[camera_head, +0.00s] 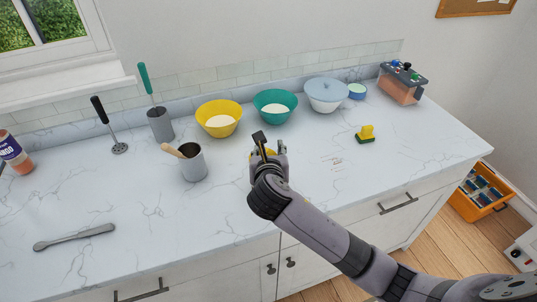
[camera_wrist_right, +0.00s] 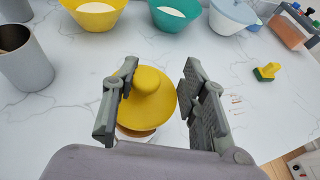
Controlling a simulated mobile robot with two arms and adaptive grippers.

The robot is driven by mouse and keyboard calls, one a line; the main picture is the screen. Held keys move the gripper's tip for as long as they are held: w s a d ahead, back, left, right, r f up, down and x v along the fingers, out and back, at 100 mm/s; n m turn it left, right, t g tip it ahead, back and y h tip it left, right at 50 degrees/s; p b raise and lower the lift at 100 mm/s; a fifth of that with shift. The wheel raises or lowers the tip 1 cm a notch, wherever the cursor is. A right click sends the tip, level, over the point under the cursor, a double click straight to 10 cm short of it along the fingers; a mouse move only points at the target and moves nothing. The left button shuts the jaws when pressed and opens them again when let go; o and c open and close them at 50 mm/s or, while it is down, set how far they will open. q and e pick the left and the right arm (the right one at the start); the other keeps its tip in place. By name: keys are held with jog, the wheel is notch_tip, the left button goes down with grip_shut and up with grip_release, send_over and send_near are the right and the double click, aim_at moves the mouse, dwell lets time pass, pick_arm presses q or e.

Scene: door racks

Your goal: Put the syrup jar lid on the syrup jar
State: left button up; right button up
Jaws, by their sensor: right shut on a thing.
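The yellow syrup jar lid (camera_wrist_right: 150,100), round with a knob on top, is between the fingers of my right gripper (camera_wrist_right: 158,76) in the wrist view. My right gripper (camera_head: 270,146) is shut on it, over the middle of the counter in the head view, where only a little yellow shows. Under the lid's near edge, an orange-brown and pale rim (camera_wrist_right: 135,133) peeks out; it may be the syrup jar, mostly hidden. I cannot tell whether lid and jar touch. My left gripper is not in view.
Behind the gripper stand a yellow bowl (camera_head: 219,118), a teal bowl (camera_head: 274,106) and a lidded white bowl (camera_head: 326,95). A grey cup (camera_head: 193,164) is close on the left. A sponge (camera_head: 366,134) lies right. The front right counter is clear.

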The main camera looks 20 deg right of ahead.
jog(key=shift+f, duration=0.8)
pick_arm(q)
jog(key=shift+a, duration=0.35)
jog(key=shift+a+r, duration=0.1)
pick_arm(e)
jog(key=shift+f, duration=0.15)
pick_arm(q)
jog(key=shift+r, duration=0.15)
pick_arm(e)
jog(key=shift+f, duration=0.35)
jog(key=shift+f, duration=0.1)
jog(key=o, duration=0.9)
jog(key=shift+o, duration=0.2)
